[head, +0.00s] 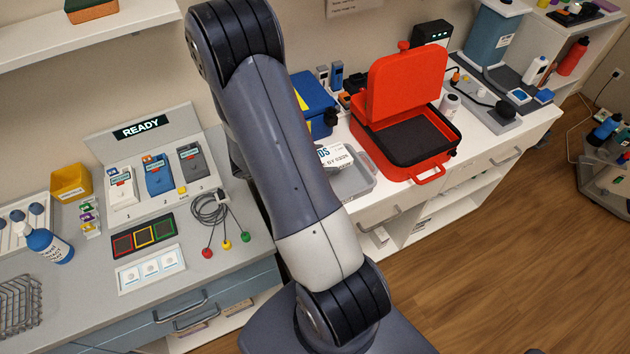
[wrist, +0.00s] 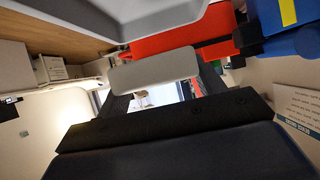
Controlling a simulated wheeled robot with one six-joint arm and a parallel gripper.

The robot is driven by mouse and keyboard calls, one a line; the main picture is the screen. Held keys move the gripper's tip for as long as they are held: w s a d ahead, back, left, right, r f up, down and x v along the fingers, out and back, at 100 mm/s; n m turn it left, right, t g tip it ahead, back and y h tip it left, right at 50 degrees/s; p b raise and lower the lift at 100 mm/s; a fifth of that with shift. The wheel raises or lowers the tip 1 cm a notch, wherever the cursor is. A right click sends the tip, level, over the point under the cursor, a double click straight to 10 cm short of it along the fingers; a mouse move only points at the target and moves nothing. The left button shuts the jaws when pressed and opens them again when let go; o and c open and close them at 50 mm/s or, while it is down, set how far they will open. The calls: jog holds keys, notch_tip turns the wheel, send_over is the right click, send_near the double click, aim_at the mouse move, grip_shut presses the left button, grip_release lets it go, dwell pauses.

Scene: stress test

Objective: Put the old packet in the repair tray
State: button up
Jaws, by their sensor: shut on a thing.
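The old packet (head: 335,157) is white with dark print, partly hidden behind my arm in the head view. The readable part of the print ends in "BY 0226". It overlaps the grey see-through tray (head: 361,187), which I take as the repair tray; I cannot tell whether it touches the tray. In the wrist view my gripper (wrist: 160,88) has dark fingers shut on a pale slab, which looks like the packet (wrist: 150,71). A grey tray-like surface (wrist: 165,22) spans the top of that view. My gripper is hidden in the head view.
An open red case (head: 410,90) stands right of the tray, close by. A blue box (head: 312,100) stands behind the tray. At left, a grey counter holds a READY dock (head: 150,165), a blue bottle (head: 48,245) and a wire basket (head: 20,300). Open floor (head: 500,240) lies at right.

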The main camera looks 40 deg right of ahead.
jog(key=shift+f+b, duration=4.95)
jog(key=shift+b, duration=0.05)
jog(key=shift+f, duration=0.2)
jog(key=o, duration=1)
jog(key=shift+r, duration=0.25)
jog(key=v, duration=1.2)
jog(key=shift+f, duration=0.1)
